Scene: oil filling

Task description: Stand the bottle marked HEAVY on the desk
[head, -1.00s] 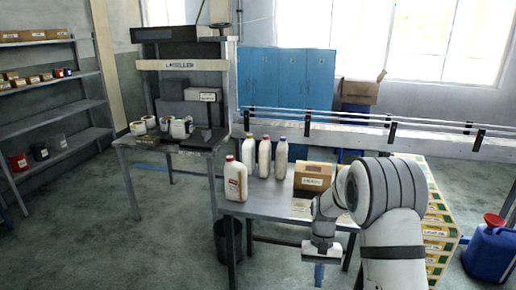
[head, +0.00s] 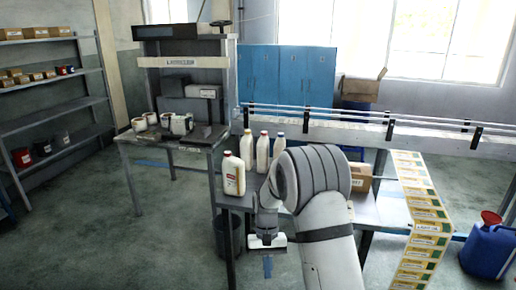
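A white bottle with a red cap and a red label (head: 233,176) stands upright at the front left of the grey metal table (head: 366,211). The writing on the labels is too small to read, so I cannot tell which says HEAVY. My gripper (head: 267,256) hangs pointing down in front of the table's near edge, below and right of the front bottle. Its fingers are too small to judge; no bottle is at it.
A brown box (head: 361,178) on the table is partly hidden by my arm. A workbench (head: 188,143) with several pale containers stands behind left. A dark bin (head: 227,236) is under the table. A conveyor (head: 420,133) runs behind; a blue jug (head: 488,250) stands at right.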

